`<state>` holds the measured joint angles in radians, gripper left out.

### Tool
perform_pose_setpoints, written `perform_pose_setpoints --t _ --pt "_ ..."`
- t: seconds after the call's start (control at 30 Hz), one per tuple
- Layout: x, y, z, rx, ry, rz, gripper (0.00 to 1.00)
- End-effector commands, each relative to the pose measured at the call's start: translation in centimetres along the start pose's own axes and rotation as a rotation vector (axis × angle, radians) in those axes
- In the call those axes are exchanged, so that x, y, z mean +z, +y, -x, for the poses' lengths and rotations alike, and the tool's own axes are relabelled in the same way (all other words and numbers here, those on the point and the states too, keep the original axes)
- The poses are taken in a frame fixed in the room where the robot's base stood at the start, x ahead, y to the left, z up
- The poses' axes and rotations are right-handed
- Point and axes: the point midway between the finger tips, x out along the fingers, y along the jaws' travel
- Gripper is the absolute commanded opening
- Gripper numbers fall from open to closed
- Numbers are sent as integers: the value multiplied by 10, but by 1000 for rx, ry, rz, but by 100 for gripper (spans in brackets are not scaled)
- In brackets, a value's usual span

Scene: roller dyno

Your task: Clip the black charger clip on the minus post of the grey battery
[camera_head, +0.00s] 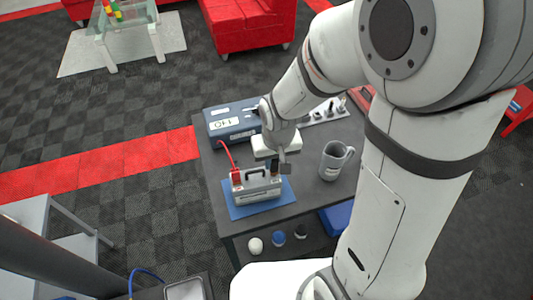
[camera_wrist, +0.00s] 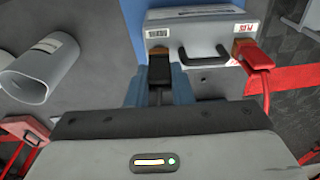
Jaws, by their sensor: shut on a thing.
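The grey battery (camera_head: 258,191) stands on a blue mat (camera_head: 286,203) on the dark table; its top and handle also show in the wrist view (camera_wrist: 205,70). The red clip (camera_wrist: 250,54) sits at the battery's right end in the wrist view, with a red cable. My gripper (camera_wrist: 158,90) is shut on the black charger clip (camera_wrist: 159,72), which has copper-coloured jaws. The clip overlaps the battery's left end in the wrist view, opposite the red clip. The minus post is hidden, so I cannot tell whether the jaws grip it. In the head view my gripper (camera_head: 277,163) is over the battery's right end.
A blue charger box (camera_head: 232,122) stands behind the battery. A grey mug (camera_head: 335,161) stands to the right of my gripper, and a white rack (camera_head: 325,112) lies farther back. The table's front left edge is close to the mat. Red sofas (camera_head: 250,25) stand far off.

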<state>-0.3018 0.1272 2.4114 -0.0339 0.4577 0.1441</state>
Motion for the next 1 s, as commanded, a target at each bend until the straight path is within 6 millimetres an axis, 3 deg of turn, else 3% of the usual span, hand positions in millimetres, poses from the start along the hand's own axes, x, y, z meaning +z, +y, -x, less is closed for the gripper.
perform_pose_setpoints --t 1.0 --pt "1 -1 -6 0 0 3 0"
